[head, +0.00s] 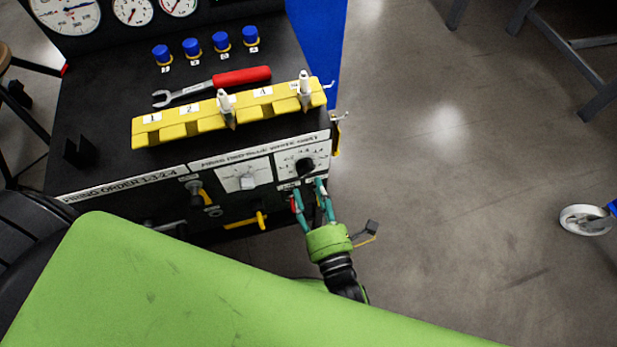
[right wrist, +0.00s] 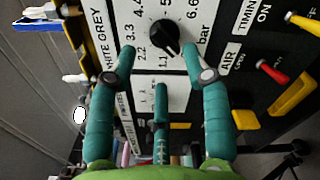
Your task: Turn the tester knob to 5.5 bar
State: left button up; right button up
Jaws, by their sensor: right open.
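The tester knob (right wrist: 165,36) is a black round knob on a white dial plate on the front panel. In the right wrist view the dial numbers 1.1, 2.2, 3.3 and 6.6 and the word "bar" are readable; the top of the dial is cut off. I cannot tell surely which number the knob points to. The knob also shows in the head view (head: 304,166). My right gripper (head: 309,188) is open just in front of the panel, its teal fingers below the knob. In the right wrist view its two outer fingertips (right wrist: 160,52) lie either side of the knob, not visibly touching. My left gripper is not in view.
A second dial with a pale knob (head: 249,182) is left of the tester knob. Yellow handle (head: 247,221) and red lever (right wrist: 272,71) stick out of the panel. Yellow rack (head: 180,126) and red-handled wrench (head: 240,77) lie on the bench top.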

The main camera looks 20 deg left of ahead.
aim_at(306, 173)
jog(key=x, duration=0.4)
jog(key=shift+w+a, duration=0.1)
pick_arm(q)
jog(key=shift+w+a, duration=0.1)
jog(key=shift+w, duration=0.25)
pick_arm(e)
grip_shut()
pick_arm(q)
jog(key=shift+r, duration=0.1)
